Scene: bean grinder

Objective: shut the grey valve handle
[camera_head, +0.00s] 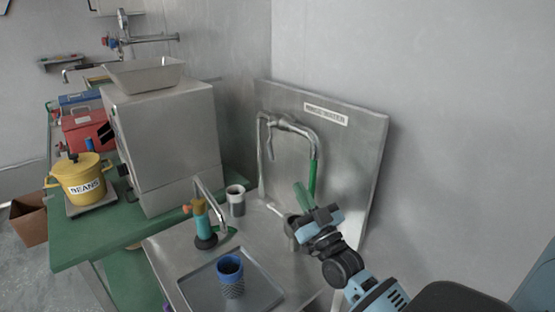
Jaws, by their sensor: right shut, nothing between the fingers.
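A pale grey lever (278,210), which looks like the valve handle, sticks out to the left low in front of the steel back panel. It is small here, and its exact angle is hard to tell. My right gripper (306,226) is shut and empty, just right of the lever. Its wrist covers part of the fitting behind, and I cannot tell whether it touches the handle. A green grip (302,196) rises just behind the gripper. My left gripper is not in view.
A bent steel pipe with a green sleeve (313,178) stands on the back panel (355,150). A blue-rimmed cup (230,278) stands on a tray (196,288). A teal tap (204,228) and a grey cup (236,200) stand left. A large steel machine (170,140) is farther left.

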